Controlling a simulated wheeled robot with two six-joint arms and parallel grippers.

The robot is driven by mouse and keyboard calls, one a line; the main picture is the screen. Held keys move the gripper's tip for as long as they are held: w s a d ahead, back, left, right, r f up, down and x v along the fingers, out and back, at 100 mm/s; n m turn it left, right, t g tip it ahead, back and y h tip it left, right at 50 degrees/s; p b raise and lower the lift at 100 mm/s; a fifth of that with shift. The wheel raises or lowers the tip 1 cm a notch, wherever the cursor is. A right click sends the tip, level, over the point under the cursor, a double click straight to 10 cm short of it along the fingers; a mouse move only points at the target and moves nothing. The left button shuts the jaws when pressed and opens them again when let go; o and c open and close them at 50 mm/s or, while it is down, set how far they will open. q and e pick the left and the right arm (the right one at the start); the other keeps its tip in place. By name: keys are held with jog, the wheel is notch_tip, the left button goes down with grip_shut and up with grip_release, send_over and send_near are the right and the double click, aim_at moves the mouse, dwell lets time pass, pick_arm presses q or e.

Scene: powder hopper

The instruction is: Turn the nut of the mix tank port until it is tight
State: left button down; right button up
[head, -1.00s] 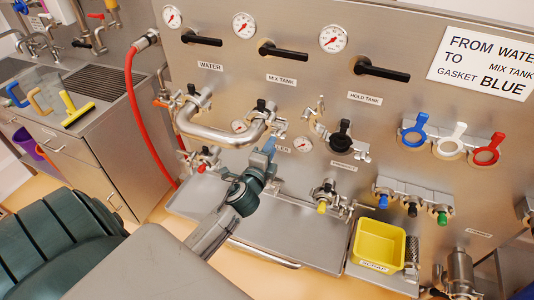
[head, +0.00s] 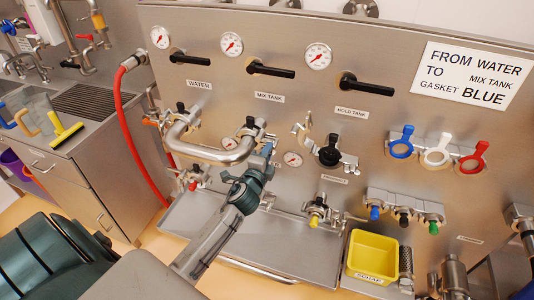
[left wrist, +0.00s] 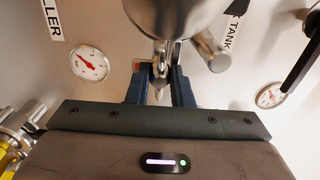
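The mix tank port (head: 254,129) is on the steel panel below the "MIX TANK" label, with a curved steel pipe (head: 212,153) running from the water port to it. My left gripper (head: 266,152) is just below this port. In the left wrist view, its two dark blue fingers (left wrist: 161,85) stand on either side of the nut (left wrist: 160,88), a small pointed metal part under the round steel clamp (left wrist: 162,18). A narrow gap holds the nut; whether the fingers press on it is unclear. My right gripper is not in view.
A steel drip tray (head: 290,240) is below, with a yellow bin (head: 372,256) at its right. A red hose (head: 133,135) hangs on the left. A gauge (left wrist: 89,63) is left of the fingers. Valve handles (head: 270,69) project above the ports.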

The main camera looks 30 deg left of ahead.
pick_arm(q)
jog(key=m+p, duration=0.1)
jog(key=m, duration=0.1)
jog(key=m+p, duration=0.2)
jog(key=shift+r+p, duration=0.3)
jog(key=shift+r, duration=0.05)
jog(key=shift+m+p, duration=0.35)
jog(key=shift+m, duration=0.65)
jog(key=shift+f+m, duration=0.25)
jog(key=shift+m, duration=0.65)
